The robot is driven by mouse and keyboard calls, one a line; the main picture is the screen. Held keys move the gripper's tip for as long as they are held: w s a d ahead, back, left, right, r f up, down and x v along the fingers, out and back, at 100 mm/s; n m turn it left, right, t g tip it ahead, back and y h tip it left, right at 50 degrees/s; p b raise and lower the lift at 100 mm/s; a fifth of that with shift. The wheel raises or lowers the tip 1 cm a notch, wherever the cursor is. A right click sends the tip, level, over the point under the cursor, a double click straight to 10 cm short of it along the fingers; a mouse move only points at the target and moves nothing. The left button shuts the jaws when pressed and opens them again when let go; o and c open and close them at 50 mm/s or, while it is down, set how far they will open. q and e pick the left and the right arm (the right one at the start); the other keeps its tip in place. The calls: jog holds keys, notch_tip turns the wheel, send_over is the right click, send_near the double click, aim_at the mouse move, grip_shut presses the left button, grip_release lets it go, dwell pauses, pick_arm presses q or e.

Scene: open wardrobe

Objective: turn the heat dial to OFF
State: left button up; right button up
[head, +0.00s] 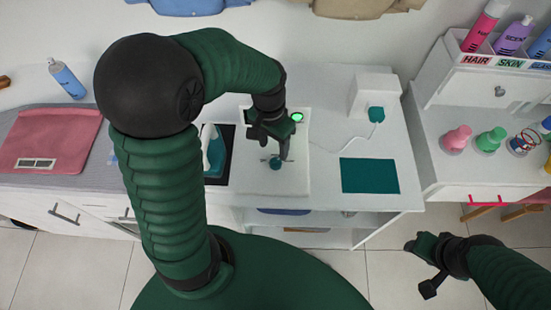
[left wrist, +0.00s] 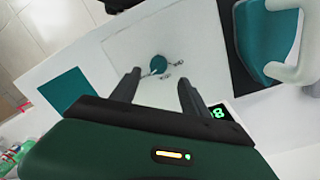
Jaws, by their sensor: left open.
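The teal round heat dial (head: 275,162) sits on a white panel (head: 296,180) on the counter. It also shows in the left wrist view (left wrist: 158,63), with small grey marks around it, too small to read. My left gripper (head: 273,152) is open and points down over the panel. In the left wrist view its two fingertips (left wrist: 159,79) are apart, with the dial seen just beyond the gap between them; I see no contact.
A teal iron (head: 214,158) with a white handle stands left of the panel. A teal mat (head: 370,175) lies to its right. A white box (head: 373,92) with a cord stands behind. A pink cloth (head: 50,140) lies far left. A shelf with bottles (head: 485,25) stands right.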

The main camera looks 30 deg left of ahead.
aim_at(275, 160)
pick_arm(q)
jog(key=f, duration=0.3)
jog(key=d+f, duration=0.1)
jog(key=f, duration=0.1)
jog(key=shift+s+f+b, duration=0.1)
jog(key=shift+f+b, duration=0.2)
jog(key=shift+b, duration=0.05)
jog(key=shift+a+f, duration=0.15)
jog(key=shift+f, duration=0.45)
jog(key=shift+a, duration=0.1)
jog(key=shift+c, duration=0.2)
grip_shut()
